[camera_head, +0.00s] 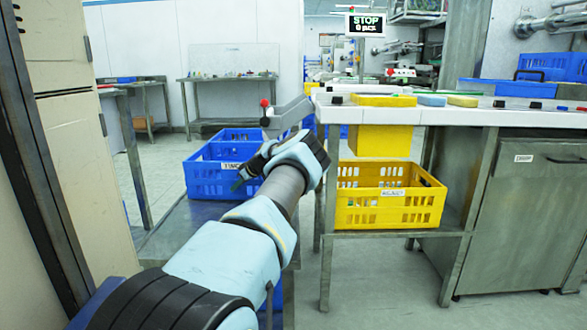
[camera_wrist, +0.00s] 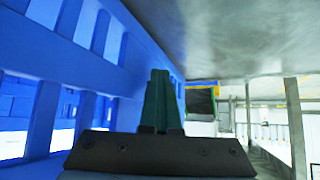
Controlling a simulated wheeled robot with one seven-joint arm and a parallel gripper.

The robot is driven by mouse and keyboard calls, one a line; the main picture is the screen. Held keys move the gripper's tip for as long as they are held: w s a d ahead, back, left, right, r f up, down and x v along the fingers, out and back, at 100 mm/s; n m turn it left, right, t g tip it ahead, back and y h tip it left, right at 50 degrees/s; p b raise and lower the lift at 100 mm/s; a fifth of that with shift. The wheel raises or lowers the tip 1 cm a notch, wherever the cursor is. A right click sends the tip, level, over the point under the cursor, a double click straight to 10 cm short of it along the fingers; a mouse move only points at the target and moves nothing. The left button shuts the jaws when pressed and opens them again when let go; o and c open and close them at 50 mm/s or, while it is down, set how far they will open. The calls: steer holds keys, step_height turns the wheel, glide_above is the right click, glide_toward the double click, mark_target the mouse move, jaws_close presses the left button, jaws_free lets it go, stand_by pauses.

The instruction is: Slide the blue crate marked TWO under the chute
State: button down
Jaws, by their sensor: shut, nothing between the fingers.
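The blue crate (camera_head: 205,181) stands left of centre in the head view on a low grey bench. A white label (camera_head: 231,166) is on its near side, but its lettering is not clear enough to read as TWO. My gripper (camera_head: 240,184) is in front of the crate's near right side, partly hidden by my arm. In the wrist view my gripper (camera_wrist: 160,103) is shut and empty, and the blue crate's slotted wall (camera_wrist: 75,55) fills the left side close by. A yellow chute-like box (camera_head: 379,141) hangs under the table on the right.
A yellow crate (camera_head: 350,215) with items in it stands on a shelf directly below the yellow box. A table leg (camera_head: 328,195) stands between the blue crate and the yellow crate. A grey cabinet (camera_head: 520,215) is at right.

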steer(key=shift+s+r, duration=0.1)
steer(key=shift+s, duration=0.15)
steer(key=shift+s+p, duration=0.3)
steer(key=shift+s, duration=0.15)
step_height(320, 180, up, 14)
steer(key=p, duration=0.5)
steer(key=shift+p, duration=0.35)
stand_by(0.5)
steer(key=shift+s, duration=0.1)
steer(key=s+b, duration=0.1)
steer(key=s, duration=0.9)
steer(key=shift+b, duration=0.4)
